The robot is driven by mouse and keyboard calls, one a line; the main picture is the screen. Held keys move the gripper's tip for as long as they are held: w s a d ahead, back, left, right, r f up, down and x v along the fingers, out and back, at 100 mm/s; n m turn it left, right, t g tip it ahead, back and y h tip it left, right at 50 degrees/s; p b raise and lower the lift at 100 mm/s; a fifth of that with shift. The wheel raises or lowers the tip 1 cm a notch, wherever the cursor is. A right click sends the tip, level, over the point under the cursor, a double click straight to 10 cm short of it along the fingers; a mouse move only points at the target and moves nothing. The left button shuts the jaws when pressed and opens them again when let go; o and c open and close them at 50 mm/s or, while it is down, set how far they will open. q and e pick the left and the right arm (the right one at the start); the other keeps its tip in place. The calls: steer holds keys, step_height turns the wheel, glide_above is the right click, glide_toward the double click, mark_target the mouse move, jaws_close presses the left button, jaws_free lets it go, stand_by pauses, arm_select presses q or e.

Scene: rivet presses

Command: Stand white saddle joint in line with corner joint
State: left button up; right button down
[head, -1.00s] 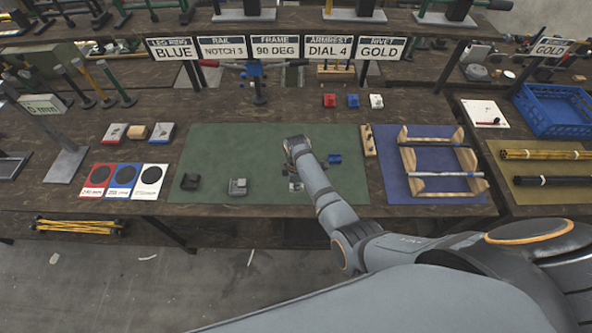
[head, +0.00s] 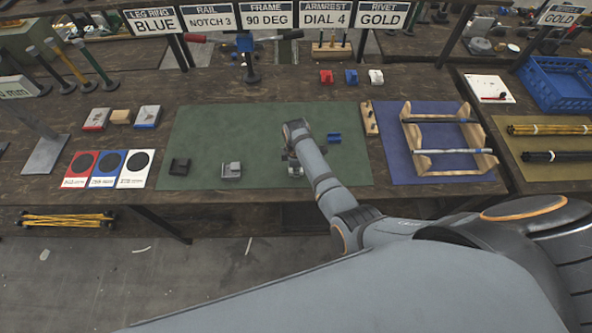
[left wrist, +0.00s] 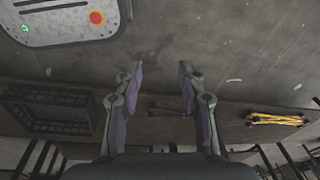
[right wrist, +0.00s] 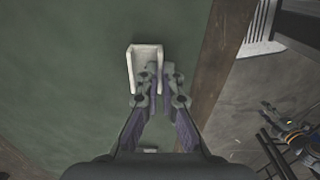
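The white saddle joint (right wrist: 134,72) is a small U-shaped block on the green mat, seen from above in the right wrist view. My right gripper (right wrist: 160,72) has its fingertips close together on the wall nearest the table's front edge. In the head view my right gripper (head: 294,168) points down at the mat, and my wrist hides most of that joint. A light grey block (head: 231,170), apparently the corner joint, sits to its left, with a dark joint (head: 180,166) further left. A blue joint (head: 334,138) lies behind to the right. My left gripper (left wrist: 160,75) is open and empty above the floor.
The green mat (head: 225,125) is clear behind the joints. A wooden strip (head: 369,119) and a blue mat with a wooden frame (head: 407,140) stand to the right. Red, blue and white cards (head: 103,168) lie left. The table's front edge is close.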

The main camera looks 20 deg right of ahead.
steer(key=c, duration=1.9)
jaws_free()
steer(key=shift+d+f, duration=0.1)
steer(key=shift+f, duration=0.1)
steer(key=shift+o, duration=1.9)
steer(key=shift+w, duration=0.1)
steer(key=shift+r, duration=0.25)
step_height(320, 180, up, 7)
steer(key=p, duration=0.7)
steer(key=shift+p, duration=0.3)
arm_select(q)
step_height(320, 180, up, 7)
steer(key=s, duration=0.2)
arm_select(e)
steer(key=shift+r, duration=2.45)
arm_select(q)
steer(key=shift+f, duration=0.1)
